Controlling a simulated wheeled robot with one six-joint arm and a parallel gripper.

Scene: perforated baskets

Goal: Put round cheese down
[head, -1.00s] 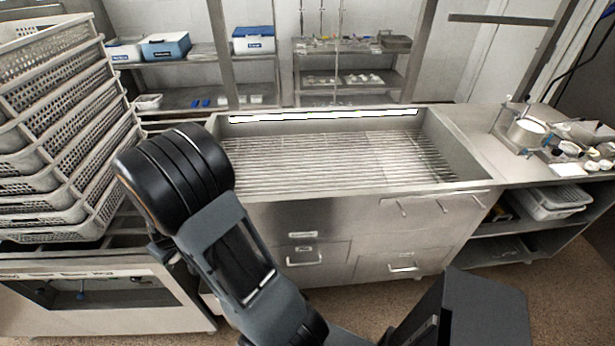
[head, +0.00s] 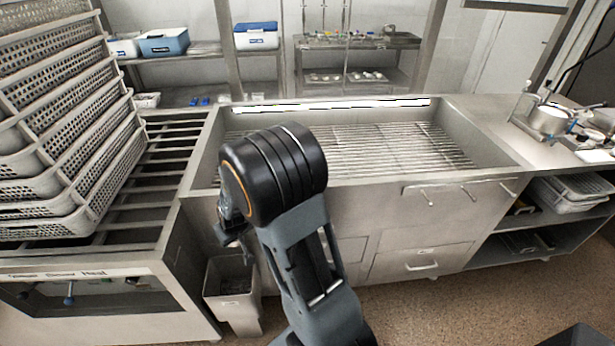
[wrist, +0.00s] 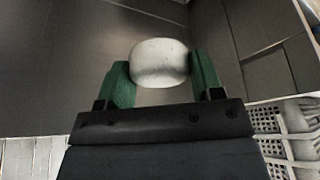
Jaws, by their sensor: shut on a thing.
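The round cheese (wrist: 159,62) is a pale, short cylinder in the wrist view. My gripper (wrist: 160,78) has green fingers, one on each side of the cheese, and is shut on it. In the head view my arm stands in front of the metal counter, and part of my gripper (head: 232,232) shows at its left side, above a grey bin. The cheese cannot be made out in the head view.
A stack of perforated baskets (head: 75,150) stands at the left on a slatted metal rack (head: 175,150). A sunken basin with a wire grid (head: 400,145) lies behind my arm. A grey bin (head: 235,310) stands below. Cluttered pans (head: 548,118) occupy the right counter.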

